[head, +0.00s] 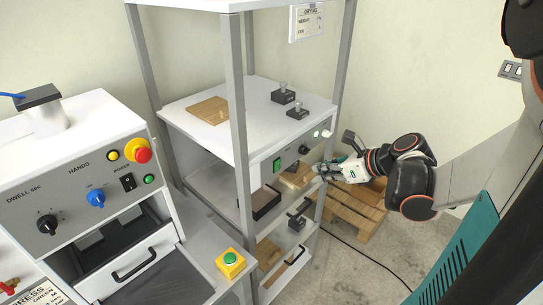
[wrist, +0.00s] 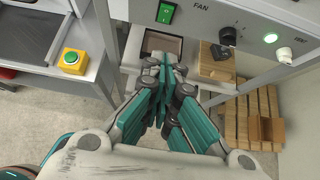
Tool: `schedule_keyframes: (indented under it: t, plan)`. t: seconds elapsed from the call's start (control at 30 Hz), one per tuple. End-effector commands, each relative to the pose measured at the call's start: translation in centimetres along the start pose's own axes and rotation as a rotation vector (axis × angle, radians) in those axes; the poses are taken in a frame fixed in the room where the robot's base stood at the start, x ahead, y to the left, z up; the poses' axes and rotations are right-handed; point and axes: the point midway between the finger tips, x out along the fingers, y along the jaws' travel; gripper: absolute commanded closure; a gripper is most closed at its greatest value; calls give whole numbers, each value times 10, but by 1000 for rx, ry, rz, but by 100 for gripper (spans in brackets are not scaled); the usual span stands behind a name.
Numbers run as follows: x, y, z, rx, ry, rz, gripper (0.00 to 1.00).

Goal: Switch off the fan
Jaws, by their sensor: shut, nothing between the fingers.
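The fan switch is a green rocker (wrist: 166,13) in a dark frame, beside the label FAN on the front panel of the shelf unit. It also shows in the head view as a green switch (head: 277,165). My gripper (wrist: 164,66) has its teal-and-grey fingers closed together with nothing between them. In the wrist view the fingertips sit below the switch, apart from it. In the head view my gripper (head: 320,168) is to the right of the switch, near the right front post. I cannot tell which way the rocker is tipped.
The same panel holds a black knob (wrist: 228,35), a bright green lamp (wrist: 270,38) and a pale knob (wrist: 284,55). The shelf post (head: 242,150) stands left of the switch. A press (head: 85,180) stands at left, with a green button on a yellow box (head: 230,264). A pallet (head: 355,215) lies behind.

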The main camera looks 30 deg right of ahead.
Motion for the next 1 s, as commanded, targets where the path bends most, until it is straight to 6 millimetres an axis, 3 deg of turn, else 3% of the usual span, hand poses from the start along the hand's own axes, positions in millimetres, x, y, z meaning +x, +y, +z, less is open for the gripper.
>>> schedule_keyframes:
  t: [0.27,0.73,1.0]
  plan:
    - [16,0,-2,-2,0,2,100]
    - [106,1,-3,-5,0,3,100]
    - [124,1,25,-3,0,2,100]
